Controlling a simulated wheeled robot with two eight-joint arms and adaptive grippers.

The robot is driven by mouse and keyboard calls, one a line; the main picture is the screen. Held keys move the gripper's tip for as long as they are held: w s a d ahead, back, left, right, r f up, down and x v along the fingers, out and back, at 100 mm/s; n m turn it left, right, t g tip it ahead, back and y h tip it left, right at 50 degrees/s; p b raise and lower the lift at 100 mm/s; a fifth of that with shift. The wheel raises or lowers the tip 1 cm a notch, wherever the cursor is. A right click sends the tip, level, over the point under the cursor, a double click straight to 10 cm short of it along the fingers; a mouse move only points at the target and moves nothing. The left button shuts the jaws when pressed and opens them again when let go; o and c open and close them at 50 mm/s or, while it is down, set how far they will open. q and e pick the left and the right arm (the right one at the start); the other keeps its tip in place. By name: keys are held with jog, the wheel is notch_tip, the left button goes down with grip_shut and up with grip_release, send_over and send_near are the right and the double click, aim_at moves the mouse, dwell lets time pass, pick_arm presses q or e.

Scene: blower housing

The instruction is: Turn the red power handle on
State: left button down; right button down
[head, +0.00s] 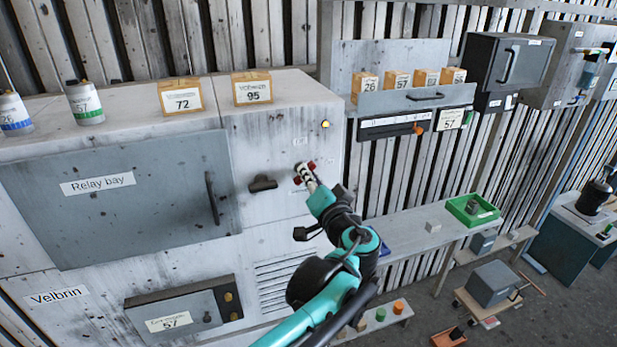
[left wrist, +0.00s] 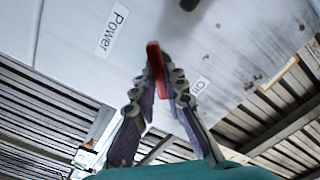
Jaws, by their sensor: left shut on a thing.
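The red power handle (head: 311,164) is on the front of the pale grey cabinet, right of a dark pull. My left gripper (head: 306,175) is at the handle and hides part of it. In the left wrist view the red handle (left wrist: 154,58) sits between the fingertips of my left gripper (left wrist: 158,75), which is shut on it. A "Power" label (left wrist: 112,33) is to the left there, and a small label (left wrist: 199,86), too blurred to read surely, is to the right. My right gripper is not in view.
A small amber lamp (head: 325,124) glows above the handle. A dark pull (head: 262,183) juts out to its left. The relay bay door (head: 120,195) is shut. Boxes numbered 72 (head: 181,98) and 95 (head: 252,90) stand on top. A shelf (head: 410,238) with a green tray (head: 472,210) is at right.

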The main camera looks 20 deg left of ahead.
pick_arm(q)
jog(key=m, duration=0.4)
jog(key=m+b, duration=0.1)
jog(key=m, duration=0.4)
jog(key=shift+w+d+f, duration=0.1)
jog(key=shift+f, duration=0.05)
dwell(0.4)
jog(key=c, duration=1.6)
grip_release()
jog(key=shift+o, duration=0.2)
jog(key=shift+f, duration=0.1)
jog(key=v, duration=1.1)
jog(key=shift+s+d, duration=0.25)
jog(key=shift+s, duration=0.05)
